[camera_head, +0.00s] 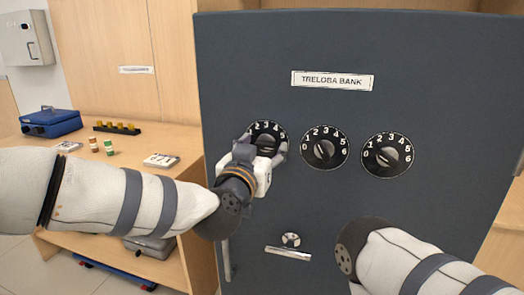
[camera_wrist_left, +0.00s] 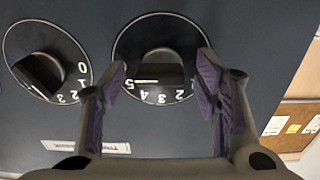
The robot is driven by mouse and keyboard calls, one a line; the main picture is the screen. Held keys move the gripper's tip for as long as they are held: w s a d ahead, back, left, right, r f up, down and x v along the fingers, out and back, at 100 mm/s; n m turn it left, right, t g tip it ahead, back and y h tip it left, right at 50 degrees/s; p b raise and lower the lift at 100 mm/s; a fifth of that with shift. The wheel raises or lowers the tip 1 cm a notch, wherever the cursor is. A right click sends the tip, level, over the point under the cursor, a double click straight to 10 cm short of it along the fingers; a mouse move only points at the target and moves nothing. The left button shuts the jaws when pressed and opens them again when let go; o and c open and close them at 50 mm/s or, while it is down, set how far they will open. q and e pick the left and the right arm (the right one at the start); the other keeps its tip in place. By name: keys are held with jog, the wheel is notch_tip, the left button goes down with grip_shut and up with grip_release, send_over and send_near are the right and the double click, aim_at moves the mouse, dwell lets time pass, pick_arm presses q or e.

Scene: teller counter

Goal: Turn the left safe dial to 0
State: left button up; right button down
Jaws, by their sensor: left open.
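The left safe dial (camera_head: 267,128) is a round black dial with white numbers on the dark safe door, partly hidden by my left gripper. In the left wrist view the same dial (camera_wrist_left: 160,98) appears upside down, with 5, 4, 3 and 2 readable. Its raised knob (camera_wrist_left: 158,60) has a white mark on the side near the 5; 0 is not readable there. My left gripper (camera_head: 262,146) is open in front of this dial. In the left wrist view its fingers (camera_wrist_left: 161,75) stand on either side of the knob, with visible gaps. My right gripper is not visible.
A middle dial (camera_head: 324,133) and a right dial (camera_head: 387,140) sit close to the right. Below are a small round handle (camera_head: 291,240) and a silver plate (camera_head: 288,253). A vertical handle (camera_head: 227,260) is at lower left. A wooden counter (camera_head: 85,150) stands left.

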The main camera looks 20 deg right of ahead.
pick_arm(q)
jog(key=c, duration=1.2)
jog(key=shift+o, duration=0.3)
